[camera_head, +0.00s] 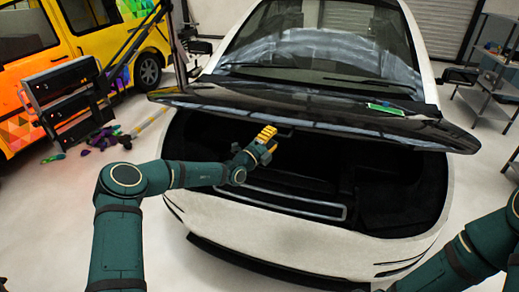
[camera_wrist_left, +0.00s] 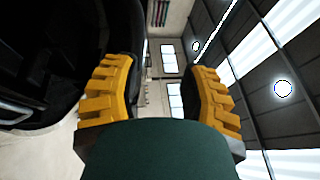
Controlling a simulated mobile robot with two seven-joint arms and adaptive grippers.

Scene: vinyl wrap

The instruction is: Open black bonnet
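The black bonnet (camera_head: 320,112) of the white car (camera_head: 270,235) is partly raised in the head view. Its front edge stands above the dark front compartment (camera_head: 380,190), which shows beneath it. My left gripper (camera_head: 267,138) has yellow fingers and is just below the bonnet's front edge, near its middle. I cannot tell whether it touches the bonnet. In the left wrist view the two yellow fingers of my left gripper (camera_wrist_left: 160,92) are wide apart with nothing between them. My right gripper is out of view; only part of my right arm shows at the lower right.
A green item (camera_head: 385,108) lies on top of the bonnet. A black drawer unit (camera_head: 70,95) and a yellow-orange van (camera_head: 70,40) stand at the left. Metal shelves (camera_head: 490,90) stand at the right. Pale floor is clear around the car's front.

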